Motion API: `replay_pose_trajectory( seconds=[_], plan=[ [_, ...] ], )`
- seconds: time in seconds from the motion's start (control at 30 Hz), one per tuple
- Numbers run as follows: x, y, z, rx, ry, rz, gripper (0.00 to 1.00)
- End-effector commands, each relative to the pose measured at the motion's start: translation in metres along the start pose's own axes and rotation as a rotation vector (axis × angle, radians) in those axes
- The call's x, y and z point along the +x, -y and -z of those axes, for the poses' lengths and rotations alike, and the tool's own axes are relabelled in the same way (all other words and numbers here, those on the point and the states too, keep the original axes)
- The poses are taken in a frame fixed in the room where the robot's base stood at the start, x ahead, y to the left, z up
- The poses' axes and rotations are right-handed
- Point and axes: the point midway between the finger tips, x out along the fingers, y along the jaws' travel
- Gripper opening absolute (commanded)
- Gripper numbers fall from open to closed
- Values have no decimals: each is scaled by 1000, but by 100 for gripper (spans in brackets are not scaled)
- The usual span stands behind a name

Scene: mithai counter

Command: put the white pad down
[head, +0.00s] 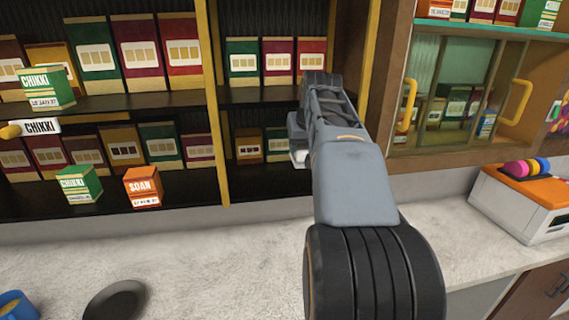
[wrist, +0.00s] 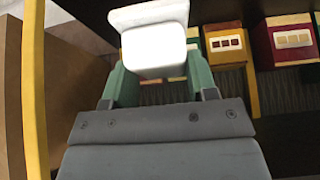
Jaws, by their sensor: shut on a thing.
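The white pad (wrist: 153,42) is between the two green fingers of my gripper (wrist: 157,72) in the wrist view. My gripper is shut on it. The pad shows as a pale block with rounded corners and a wider lip at its upper edge. In the head view a small part of the white pad (head: 299,158) shows at the left of my arm's end, in front of the shelves. My arm hides most of the pad and the fingers there. The pad appears held in the air; its distance from the shelf is unclear.
Shelves with several sweet boxes stand behind; a green CHIKKI box (head: 78,185) and an orange SOAN box (head: 143,187) stand on the lower shelf. A glass cabinet (head: 465,95) and a white machine (head: 520,205) are right. The pale counter (head: 215,265) is largely clear at centre.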

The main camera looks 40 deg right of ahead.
Motion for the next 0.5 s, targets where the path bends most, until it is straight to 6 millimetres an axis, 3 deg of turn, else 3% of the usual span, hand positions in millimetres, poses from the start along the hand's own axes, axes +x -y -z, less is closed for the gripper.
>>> replay_pose_trajectory(
  seconds=[0.07, 0.23, 0.5],
  plan=[
    [14, 11, 9, -4, 5, 2, 34],
    [48, 23, 8, -2, 2, 1, 34],
    [71, 32, 8, -3, 0, 2, 34]
  ],
)
